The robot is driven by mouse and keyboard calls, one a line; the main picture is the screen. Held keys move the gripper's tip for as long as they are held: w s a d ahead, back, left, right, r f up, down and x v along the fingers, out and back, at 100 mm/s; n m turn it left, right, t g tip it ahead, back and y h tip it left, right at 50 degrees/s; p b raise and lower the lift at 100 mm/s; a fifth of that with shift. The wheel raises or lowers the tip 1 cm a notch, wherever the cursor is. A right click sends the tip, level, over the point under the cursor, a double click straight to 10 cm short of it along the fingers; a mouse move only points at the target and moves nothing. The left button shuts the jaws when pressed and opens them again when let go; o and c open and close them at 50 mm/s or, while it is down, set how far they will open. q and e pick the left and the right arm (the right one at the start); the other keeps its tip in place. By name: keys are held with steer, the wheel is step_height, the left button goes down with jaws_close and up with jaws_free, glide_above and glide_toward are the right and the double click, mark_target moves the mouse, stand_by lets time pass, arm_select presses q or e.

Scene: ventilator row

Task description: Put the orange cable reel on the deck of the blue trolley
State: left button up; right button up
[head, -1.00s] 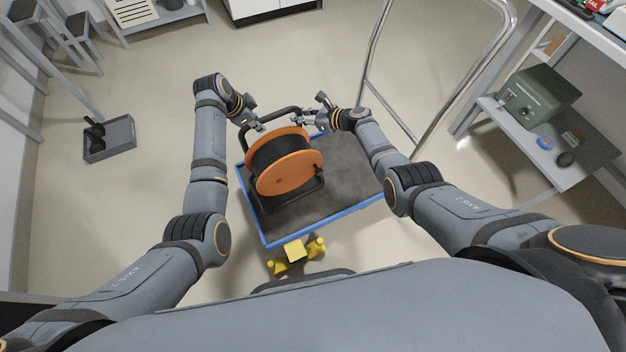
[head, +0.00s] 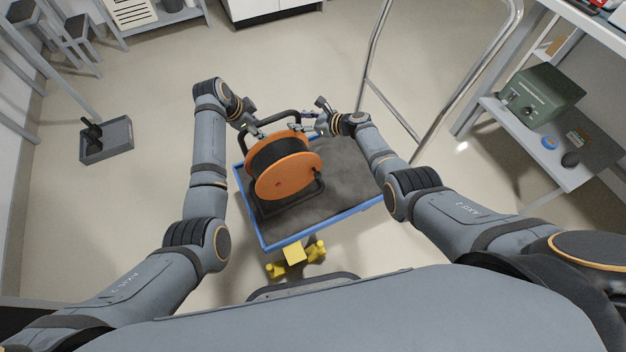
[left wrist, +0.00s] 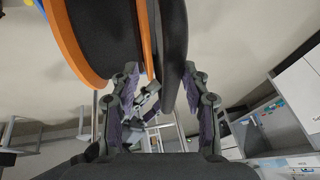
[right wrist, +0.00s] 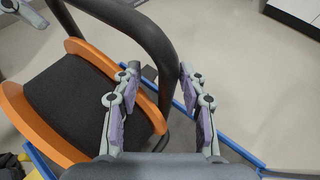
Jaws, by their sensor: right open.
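The orange cable reel (head: 284,176), with a black drum and black tube frame, appears to stand on the left part of the deck (head: 345,190) of the blue trolley (head: 325,231). Its handle side faces away from me. My left gripper (head: 257,130) is at the left of the handle. In the left wrist view its fingers (left wrist: 160,75) are apart, with a black tube (left wrist: 173,50) between or just beyond them. My right gripper (head: 311,127) is open at the handle's right end; the tube (right wrist: 150,35) crosses beyond its fingertips (right wrist: 158,72). Contact cannot be told.
The trolley's chrome push handle (head: 465,95) rises behind and right of the deck. A bench shelf (head: 565,155) with a green box (head: 543,97) stands at the right. A grey tray (head: 106,141) lies on the left floor. The deck's right part is clear.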

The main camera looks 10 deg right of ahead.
arm_select(q)
steer(key=v, duration=1.1)
steer(key=shift+r, duration=0.35)
arm_select(e)
steer(key=v, duration=1.2)
arm_select(q)
steer(key=shift+s+a, duration=0.1)
steer(key=shift+a, duration=0.05)
